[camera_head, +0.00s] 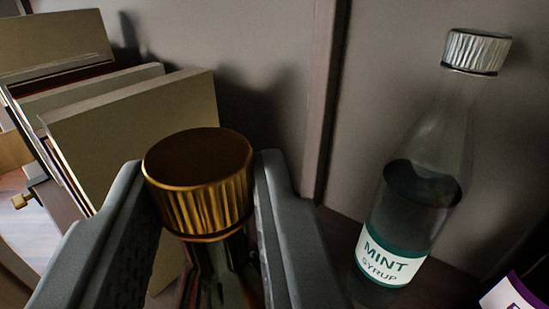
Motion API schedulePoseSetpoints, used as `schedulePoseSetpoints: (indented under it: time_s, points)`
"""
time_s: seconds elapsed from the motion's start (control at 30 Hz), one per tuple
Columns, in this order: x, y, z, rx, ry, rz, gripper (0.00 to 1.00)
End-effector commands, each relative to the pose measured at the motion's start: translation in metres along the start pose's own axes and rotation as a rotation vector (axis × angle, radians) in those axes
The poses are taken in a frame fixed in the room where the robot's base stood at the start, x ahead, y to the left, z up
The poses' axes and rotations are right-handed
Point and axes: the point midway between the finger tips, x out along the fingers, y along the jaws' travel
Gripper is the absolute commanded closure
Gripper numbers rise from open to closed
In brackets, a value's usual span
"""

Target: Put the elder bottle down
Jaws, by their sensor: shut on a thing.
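My gripper (203,168) is shut on a bottle with a ribbed gold cap (198,205), one grey finger on each side of it below the cap. The cap is nearest to the camera, and only a little of the clear neck shows under it. The bottle's label and base are hidden, so I cannot read whether it is the elder bottle or tell whether it touches the shelf.
A clear mint syrup bottle (412,205) with a silver cap stands to the right on the dark shelf. A purple-and-white item (512,293) is cut off at the lower right. Several books (140,115) lean at the left. A wooden upright (325,95) stands behind.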

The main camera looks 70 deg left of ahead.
Motion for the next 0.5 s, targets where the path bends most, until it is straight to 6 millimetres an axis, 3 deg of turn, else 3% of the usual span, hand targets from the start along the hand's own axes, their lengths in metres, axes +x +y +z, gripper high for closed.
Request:
schedulePoseSetpoints:
  time_s: [0.5]
  points:
    - [0.0054, 0.0046, 0.0028, -0.002, 0.001, 0.0, 1.0]
